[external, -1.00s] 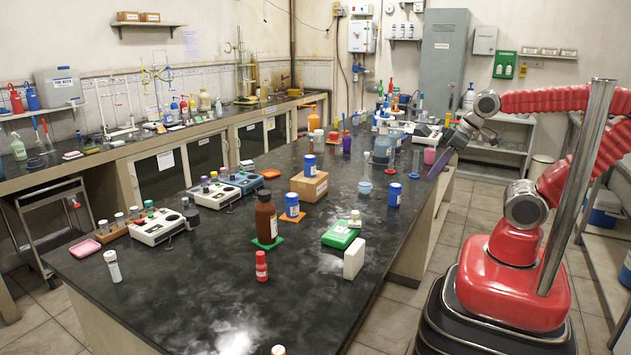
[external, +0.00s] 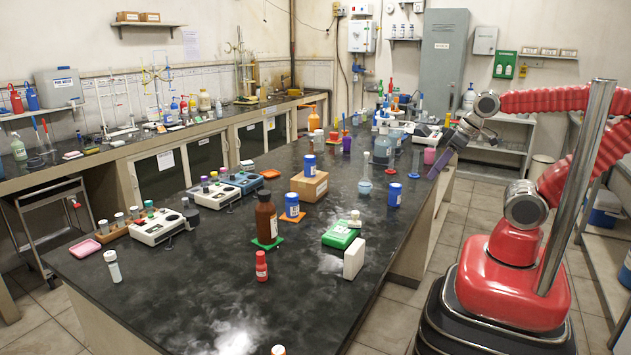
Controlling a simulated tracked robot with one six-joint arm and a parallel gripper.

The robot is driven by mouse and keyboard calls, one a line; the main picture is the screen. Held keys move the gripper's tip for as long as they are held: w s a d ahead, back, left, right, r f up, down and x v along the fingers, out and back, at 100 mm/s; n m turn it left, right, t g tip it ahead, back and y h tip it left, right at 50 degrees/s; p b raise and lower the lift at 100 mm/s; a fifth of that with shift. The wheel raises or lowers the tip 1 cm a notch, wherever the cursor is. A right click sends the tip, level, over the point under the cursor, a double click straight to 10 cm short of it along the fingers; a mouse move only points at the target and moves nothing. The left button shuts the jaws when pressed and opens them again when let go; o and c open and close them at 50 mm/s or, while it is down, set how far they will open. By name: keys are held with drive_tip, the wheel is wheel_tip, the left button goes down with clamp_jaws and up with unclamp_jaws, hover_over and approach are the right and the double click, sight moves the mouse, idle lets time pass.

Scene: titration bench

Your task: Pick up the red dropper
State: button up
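A small red bottle with a red cap (external: 261,266) stands upright near the front middle of the dark bench in the external view. It is the clearest match for the red dropper, but I cannot tell its tip. My gripper (external: 440,160) is at the far right edge of the bench, well behind and to the right of the red bottle. A flat purple-grey piece shows at its end, and I cannot tell whether that is a finger or a separate thing. The fingers are too small to tell open from shut.
Near the red bottle stand a brown bottle (external: 266,218), a green box (external: 340,235) and a white block (external: 354,258). Analyzers (external: 160,227) fill the left side. A cardboard box (external: 309,187) and a light-blue flask (external: 365,186) stand farther back. The bench's front middle is fairly clear.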

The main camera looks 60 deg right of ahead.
drive_tip(key=shift+o, duration=0.4)
drive_tip(key=shift+o, duration=0.8)
